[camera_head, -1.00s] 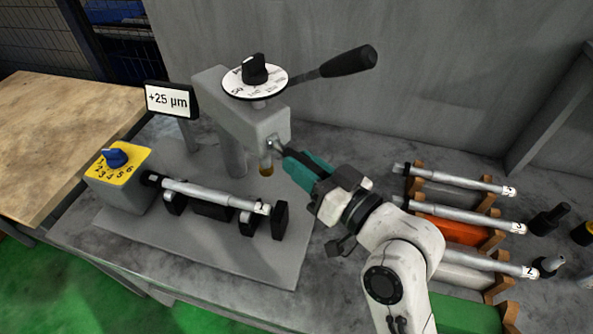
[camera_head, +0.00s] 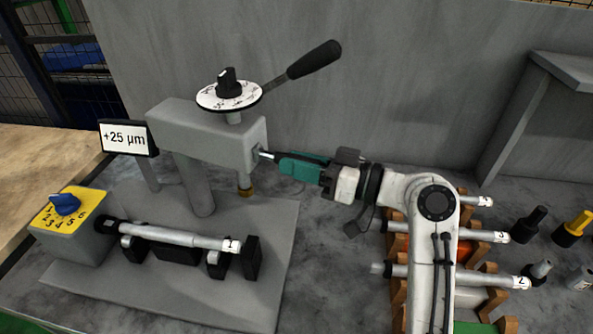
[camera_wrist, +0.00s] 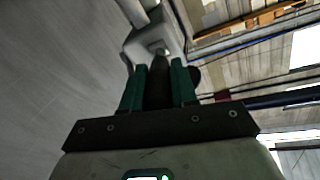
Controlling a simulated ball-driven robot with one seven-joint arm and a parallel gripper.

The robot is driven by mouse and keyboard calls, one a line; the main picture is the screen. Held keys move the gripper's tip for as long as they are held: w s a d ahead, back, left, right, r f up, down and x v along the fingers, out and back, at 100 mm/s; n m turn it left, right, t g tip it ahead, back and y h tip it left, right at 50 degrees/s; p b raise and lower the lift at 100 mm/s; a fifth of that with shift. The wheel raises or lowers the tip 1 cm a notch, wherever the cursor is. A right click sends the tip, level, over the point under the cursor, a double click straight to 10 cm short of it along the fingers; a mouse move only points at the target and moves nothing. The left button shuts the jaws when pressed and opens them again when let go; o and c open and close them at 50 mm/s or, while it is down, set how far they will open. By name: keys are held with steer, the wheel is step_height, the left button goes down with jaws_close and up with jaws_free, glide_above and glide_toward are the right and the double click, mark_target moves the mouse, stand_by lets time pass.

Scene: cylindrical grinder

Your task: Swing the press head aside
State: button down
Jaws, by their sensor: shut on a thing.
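The grey press head (camera_head: 205,135) sits on a round column and points to the right in the head view. Its brass-tipped ram (camera_head: 245,188) hangs beneath its right end, behind the shaft marked 1 (camera_head: 180,236), which lies across black supports. My gripper (camera_head: 276,163), with teal fingers, is at the head's right end, shut on the press head handle. In the wrist view the dark handle (camera_wrist: 159,82) lies between both fingers, with the grey head (camera_wrist: 152,42) beyond. The fingers cover most of the handle in the head view.
A dial with a black-gripped lever (camera_head: 315,60) rises above the head. A yellow selector box (camera_head: 70,218) and a +25 µm sign (camera_head: 124,138) stand left. A rack of shafts (camera_head: 398,300) is right, partly behind my arm. A grey wall (camera_head: 420,90) closes the back.

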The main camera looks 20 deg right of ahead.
steer(key=shift+a+f, duration=0.1)
steer(key=shift+f, duration=0.3)
steer(key=c, duration=1.1)
jaws_free()
steer(key=shift+o, duration=1.2)
steer(key=shift+r, duration=0.2)
steer(key=b+v, duration=0.1)
steer(key=v, duration=0.9)
steer(key=shift+s+d+b, duration=0.2)
steer(key=shift+d+b, duration=0.1)
